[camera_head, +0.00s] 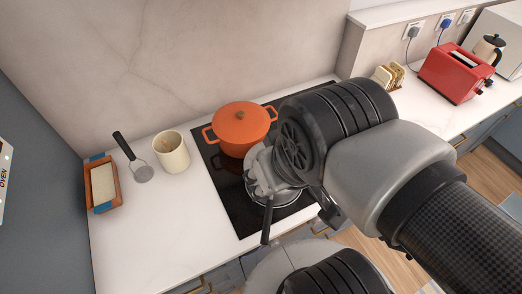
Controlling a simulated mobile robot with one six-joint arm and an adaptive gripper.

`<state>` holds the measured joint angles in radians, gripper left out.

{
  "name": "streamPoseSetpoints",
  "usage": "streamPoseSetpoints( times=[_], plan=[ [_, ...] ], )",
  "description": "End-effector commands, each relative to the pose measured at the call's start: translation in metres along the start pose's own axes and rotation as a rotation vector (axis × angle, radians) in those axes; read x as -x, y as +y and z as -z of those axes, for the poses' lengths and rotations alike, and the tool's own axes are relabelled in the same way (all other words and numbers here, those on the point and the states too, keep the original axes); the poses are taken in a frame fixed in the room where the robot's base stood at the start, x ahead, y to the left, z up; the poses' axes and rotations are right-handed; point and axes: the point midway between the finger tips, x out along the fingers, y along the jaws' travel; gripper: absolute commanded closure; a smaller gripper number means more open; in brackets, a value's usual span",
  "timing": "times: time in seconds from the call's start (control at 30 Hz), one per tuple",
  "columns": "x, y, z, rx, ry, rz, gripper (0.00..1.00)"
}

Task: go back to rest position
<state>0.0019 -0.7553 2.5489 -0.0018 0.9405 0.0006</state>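My arm reaches in from the lower right, and its wrist hangs over the black hob (216,184). My gripper (262,178) is at the end of it, above the front part of the hob, and is largely hidden behind the wrist. I cannot tell whether its fingers are open or shut, or whether they touch anything. A round metal-rimmed pan (290,198) shows partly below the gripper on the hob. An orange lidded pot (240,124) stands at the back of the hob, behind my gripper.
Left of the hob are a cream crock (171,152), a slotted turner (133,158) and a wooden tray (101,185). A red toaster (455,74), a toast rack (388,77) and a kettle (488,48) stand at the right. The front left counter is clear.

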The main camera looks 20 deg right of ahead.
Motion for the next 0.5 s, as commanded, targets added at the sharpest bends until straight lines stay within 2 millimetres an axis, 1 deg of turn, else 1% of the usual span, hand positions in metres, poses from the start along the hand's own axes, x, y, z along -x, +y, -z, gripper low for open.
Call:
streamPoseSetpoints(
  times=[0.07,0.17,0.27,0.4,0.5],
  plan=[
    [-0.004,0.000,-0.002,0.000,0.000,0.000,0.59],
    [-0.017,0.000,-0.007,0.000,0.000,0.000,0.59],
    [-0.037,0.000,-0.016,0.000,0.000,0.000,0.59],
    [-0.070,0.000,-0.030,0.000,0.000,0.000,0.59],
    [-0.084,0.000,-0.036,0.000,0.000,0.000,0.59]
  ],
)
